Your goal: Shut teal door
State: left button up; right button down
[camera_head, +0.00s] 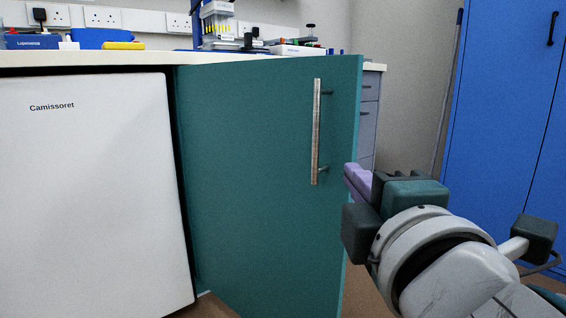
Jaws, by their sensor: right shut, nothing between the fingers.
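The teal door (250,180) stands open, swung out from the bench beside the white fridge. Its upright metal bar handle (316,130) is near the free edge, on the face toward me. My right gripper (356,180) is at the right, just past the door's free edge. Its pale purple fingers are shut with nothing between them. I cannot tell whether they touch the door. My left gripper is not in view.
A white fridge (85,190) fills the left under the pale bench top (130,58). A pipette stand (217,25) and boxes stand on the bench top. Grey drawers (369,110) show behind the door. A tall blue cabinet (500,100) is at the right, with some free floor before it.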

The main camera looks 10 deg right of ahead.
jog(key=b, duration=0.3)
send_near(345, 146)
jog(key=w+a, duration=0.3)
jog(key=w, duration=0.1)
jog(key=shift+w+d+b, duration=0.15)
jog(key=shift+w+d, duration=0.3)
jog(key=shift+d, duration=0.4)
jog(key=shift+w+d+b, duration=0.15)
jog(key=shift+w+d, duration=0.35)
jog(key=shift+d, duration=0.35)
